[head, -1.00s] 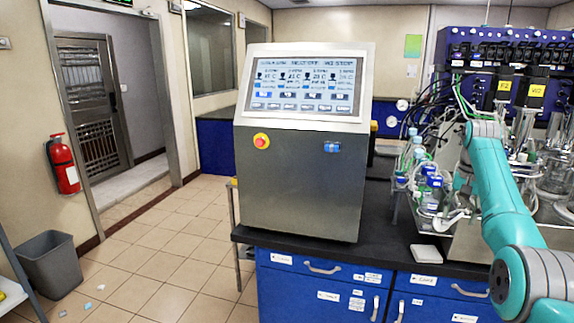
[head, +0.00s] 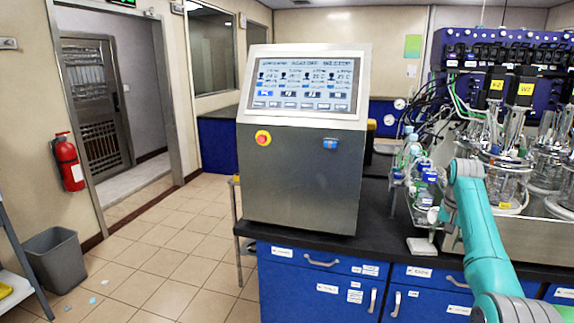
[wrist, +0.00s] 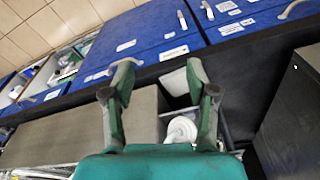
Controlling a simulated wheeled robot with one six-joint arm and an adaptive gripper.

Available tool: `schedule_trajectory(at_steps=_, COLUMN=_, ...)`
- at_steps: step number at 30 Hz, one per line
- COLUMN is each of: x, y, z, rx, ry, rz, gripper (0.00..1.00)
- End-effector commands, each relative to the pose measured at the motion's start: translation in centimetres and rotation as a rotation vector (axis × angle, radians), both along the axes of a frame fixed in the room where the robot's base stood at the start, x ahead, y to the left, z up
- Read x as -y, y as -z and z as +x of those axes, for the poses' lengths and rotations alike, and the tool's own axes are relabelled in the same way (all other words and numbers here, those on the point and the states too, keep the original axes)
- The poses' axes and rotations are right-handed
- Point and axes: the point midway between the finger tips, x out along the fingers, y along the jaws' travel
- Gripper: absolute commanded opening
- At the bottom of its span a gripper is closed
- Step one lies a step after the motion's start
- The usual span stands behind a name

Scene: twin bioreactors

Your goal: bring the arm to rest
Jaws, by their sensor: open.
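My gripper (wrist: 158,78) is open in the wrist view, its two green and dark fingers spread apart with nothing held between them. Beyond the fingers are the black bench edge and blue drawer fronts (wrist: 150,38). A round white item (wrist: 181,129) shows between the fingers, lower down. In the head view my teal arm reaches up from the lower right, in front of the bench and beside the glassware. My gripper cannot be made out in that view.
A steel control cabinet (head: 300,185) with a screen stands on the black bench left of my arm. Bottles (head: 428,185) and glass bioreactor vessels (head: 506,185) crowd the right. A small white block (head: 421,246) lies near the bench edge.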

Motion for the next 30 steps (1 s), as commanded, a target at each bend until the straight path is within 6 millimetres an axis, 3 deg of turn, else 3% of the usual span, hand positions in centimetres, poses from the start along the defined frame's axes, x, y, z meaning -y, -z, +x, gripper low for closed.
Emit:
schedule_trajectory(at_steps=7, x=-2.1, y=10.0, z=0.0, rx=0.068, ry=-0.041, rz=-0.026, gripper=0.58)
schedule_trajectory(at_steps=14, x=-4.8, y=19.8, z=-1.5, rx=0.154, ry=-0.087, rz=-0.058, gripper=0.58)
schedule_trajectory(at_steps=21, x=-8.0, y=28.6, z=-5.0, rx=0.245, ry=-0.135, rz=-0.090, gripper=0.58)
schedule_trajectory(at_steps=30, x=-12.3, y=37.3, z=-11.6, rx=0.358, ry=-0.194, rz=-0.131, gripper=0.58)
